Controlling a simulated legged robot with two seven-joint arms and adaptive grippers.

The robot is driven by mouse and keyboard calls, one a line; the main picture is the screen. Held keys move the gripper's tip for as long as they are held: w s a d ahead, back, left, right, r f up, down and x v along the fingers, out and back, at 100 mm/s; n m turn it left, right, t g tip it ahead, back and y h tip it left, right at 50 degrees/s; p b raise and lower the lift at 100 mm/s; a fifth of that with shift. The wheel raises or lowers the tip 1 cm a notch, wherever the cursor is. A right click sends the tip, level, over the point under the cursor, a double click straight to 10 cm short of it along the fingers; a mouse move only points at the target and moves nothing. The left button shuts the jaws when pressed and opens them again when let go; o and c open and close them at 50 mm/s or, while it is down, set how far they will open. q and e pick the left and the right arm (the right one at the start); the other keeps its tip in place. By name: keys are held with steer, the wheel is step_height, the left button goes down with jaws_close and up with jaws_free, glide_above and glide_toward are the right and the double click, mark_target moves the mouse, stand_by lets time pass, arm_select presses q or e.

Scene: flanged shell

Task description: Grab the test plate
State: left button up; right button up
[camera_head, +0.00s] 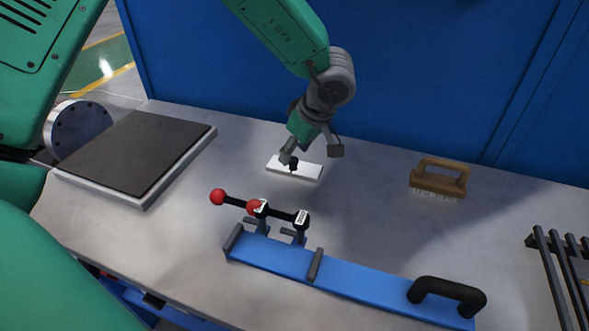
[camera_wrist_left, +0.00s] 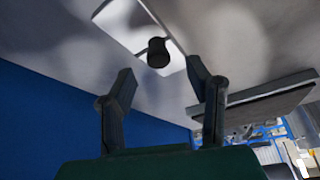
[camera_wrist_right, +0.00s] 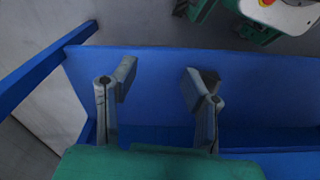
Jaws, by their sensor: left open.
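The test plate (camera_head: 312,173) is a small white rectangular plate with a black knob (camera_head: 293,164), lying on the grey table near the back middle. My left gripper (camera_head: 311,153) is open and empty just above and behind it; one finger overlaps the plate's left part in the head view. In the left wrist view, the plate (camera_wrist_left: 125,24) and knob (camera_wrist_left: 158,53) appear ahead of my open fingers (camera_wrist_left: 162,78), with the knob roughly between the tips and not touched. My right gripper (camera_wrist_right: 160,75) is open and empty in the right wrist view, away from the plate.
A blue fixture (camera_head: 350,281) with red-balled clamps (camera_head: 218,197) and a black handle (camera_head: 447,293) stands in front of the plate. A wooden brush (camera_head: 438,182) is to the right, a dark-topped slab (camera_head: 135,150) to the left, and a rack (camera_head: 556,270) at the right edge.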

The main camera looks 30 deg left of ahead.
mark_target(293, 158)
arm_select(q)
steer(key=x, duration=0.3)
steer(key=shift+w+d+f+b, duration=0.1)
steer(key=shift+f+b, duration=0.25)
steer(key=shift+f, duration=0.05)
jaws_close()
steer(key=shift+r, duration=0.1)
steer(key=shift+r, duration=0.1)
